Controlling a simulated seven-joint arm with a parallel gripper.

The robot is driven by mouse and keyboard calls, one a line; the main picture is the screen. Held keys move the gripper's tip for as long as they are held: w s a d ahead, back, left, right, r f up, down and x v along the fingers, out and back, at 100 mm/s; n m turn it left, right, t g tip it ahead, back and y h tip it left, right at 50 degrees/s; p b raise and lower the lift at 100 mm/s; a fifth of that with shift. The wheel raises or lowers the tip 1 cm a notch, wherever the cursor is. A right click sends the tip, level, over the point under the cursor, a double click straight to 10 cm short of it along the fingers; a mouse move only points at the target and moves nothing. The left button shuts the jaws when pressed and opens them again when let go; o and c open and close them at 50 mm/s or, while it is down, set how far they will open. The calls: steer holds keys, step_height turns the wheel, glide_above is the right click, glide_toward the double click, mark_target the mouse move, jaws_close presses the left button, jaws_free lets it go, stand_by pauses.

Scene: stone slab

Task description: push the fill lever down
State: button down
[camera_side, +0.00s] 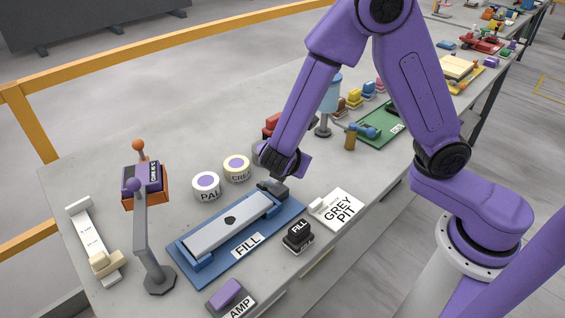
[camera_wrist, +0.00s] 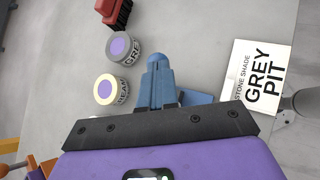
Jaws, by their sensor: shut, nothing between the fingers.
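The blue FILL station (camera_side: 215,262) has a white FILL label and carries a long pale grey bar (camera_side: 230,222) with a dark spot. A small black block marked FILL (camera_side: 298,238) stands in front of its right end. I cannot tell for sure which part is the fill lever. My gripper (camera_side: 270,187) is shut and empty at the right end of the station, low and close to the bar; contact cannot be told. In the wrist view, a blue tapered part (camera_wrist: 155,82) shows beyond my gripper's dark crosspiece, which hides the area below.
A purple-topped block (camera_side: 228,296) is at the front edge.

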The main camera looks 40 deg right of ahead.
steer(key=d+f, duration=0.2)
steer(key=d, duration=0.3)
steer(key=shift+d+f, duration=0.4)
steer(key=shift+f, duration=0.1)
stand_by(0.7)
steer(key=s+a+r, duration=0.1)
steer(key=s+r, duration=0.5)
steer(key=r, duration=0.6)
steer(key=shift+s+a+r, duration=0.15)
steer(key=shift+s, duration=0.1)
